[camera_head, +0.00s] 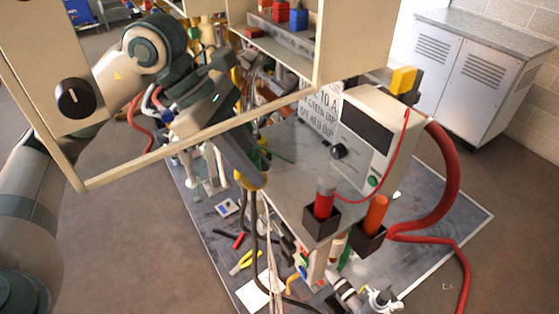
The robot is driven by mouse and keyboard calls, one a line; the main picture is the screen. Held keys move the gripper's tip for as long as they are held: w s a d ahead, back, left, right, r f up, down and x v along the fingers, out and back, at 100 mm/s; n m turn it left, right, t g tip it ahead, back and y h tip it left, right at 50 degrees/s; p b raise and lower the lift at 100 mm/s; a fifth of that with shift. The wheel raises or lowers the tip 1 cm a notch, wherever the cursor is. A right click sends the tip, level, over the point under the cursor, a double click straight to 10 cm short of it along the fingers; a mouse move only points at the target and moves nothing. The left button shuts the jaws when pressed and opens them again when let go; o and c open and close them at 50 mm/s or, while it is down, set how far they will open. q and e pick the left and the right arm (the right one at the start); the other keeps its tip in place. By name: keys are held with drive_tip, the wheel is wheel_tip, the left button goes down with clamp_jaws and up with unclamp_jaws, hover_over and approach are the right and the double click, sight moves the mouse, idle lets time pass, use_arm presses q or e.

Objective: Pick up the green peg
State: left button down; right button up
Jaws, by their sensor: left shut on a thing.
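My left arm comes in from the left, behind the open cream cabinet frame. My left gripper (252,178) points down and right over the grey bench top, with its dark fingers closed. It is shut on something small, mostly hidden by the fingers. A yellow bit shows at the tips. I cannot make out a green peg clearly. A thin green piece (279,156) shows just right of the fingers. A red peg (324,198) and an orange peg (375,212) stand in black holders at the bench's front right. My right gripper is not in view.
A cream box with a dark screen and a knob (371,145) stands right of my gripper, with a thick red hose (450,175). The cream frame's lower bar (205,133) crosses in front of my arm. Tools and cables clutter the floor mat below.

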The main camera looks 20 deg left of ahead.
use_arm(q)
drive_tip(key=s+a+b, duration=0.4)
drive_tip(key=s+a, duration=0.3)
drive_tip(key=s, duration=0.2)
drive_tip(key=shift+s, duration=0.2)
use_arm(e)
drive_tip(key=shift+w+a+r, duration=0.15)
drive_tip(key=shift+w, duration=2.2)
use_arm(q)
drive_tip(key=shift+a, duration=0.1)
